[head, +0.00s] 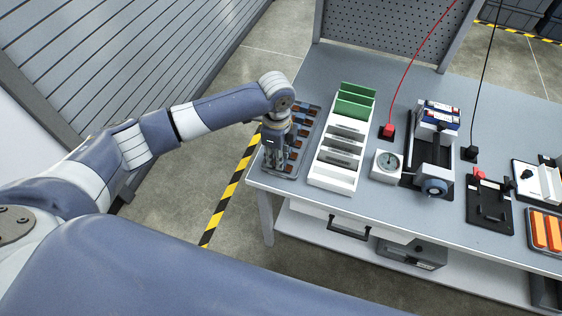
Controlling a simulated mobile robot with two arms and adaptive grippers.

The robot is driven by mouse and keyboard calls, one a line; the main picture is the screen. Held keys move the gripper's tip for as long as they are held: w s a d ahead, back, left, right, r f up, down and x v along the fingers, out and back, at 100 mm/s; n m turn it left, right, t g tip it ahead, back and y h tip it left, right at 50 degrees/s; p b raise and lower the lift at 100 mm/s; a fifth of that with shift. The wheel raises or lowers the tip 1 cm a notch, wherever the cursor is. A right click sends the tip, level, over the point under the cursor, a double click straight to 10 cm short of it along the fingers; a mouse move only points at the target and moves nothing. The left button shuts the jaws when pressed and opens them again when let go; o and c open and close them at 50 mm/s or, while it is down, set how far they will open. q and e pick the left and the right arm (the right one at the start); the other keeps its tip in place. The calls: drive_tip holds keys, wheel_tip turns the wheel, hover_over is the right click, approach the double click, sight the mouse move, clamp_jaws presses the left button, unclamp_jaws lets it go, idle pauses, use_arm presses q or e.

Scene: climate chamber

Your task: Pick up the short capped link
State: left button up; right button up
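My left gripper (275,160) points down over the near part of a grey tray (316,112) at the left end of the bench. Its fingers are small and dark here, so I cannot tell whether they are open, shut or holding something. Several small brown-orange and dark pieces (302,132) lie in the tray beside and behind the gripper. I cannot tell which of them is the short capped link; the gripper and wrist hide part of the tray. My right gripper is not in view.
Right of the tray stands a white rack (336,178) with green panels (355,100). Red and black cables rise from the bench (380,75). Its left edge is close.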

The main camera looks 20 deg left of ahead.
use_arm(q)
drive_tip(key=shift+f, duration=0.55)
clamp_jaws()
drive_tip(key=shift+r, duration=0.15)
drive_tip(key=shift+r, duration=0.2)
drive_tip(key=r, duration=0.1)
drive_tip(key=r+b, duration=0.1)
drive_tip(key=shift+s+d+r, duration=0.1)
drive_tip(key=shift+s+r, duration=0.3)
drive_tip(key=s+d+r+b, duration=0.1)
drive_tip(key=s+d, duration=0.2)
drive_tip(key=s, duration=1.2)
drive_tip(key=shift+r+b, duration=0.3)
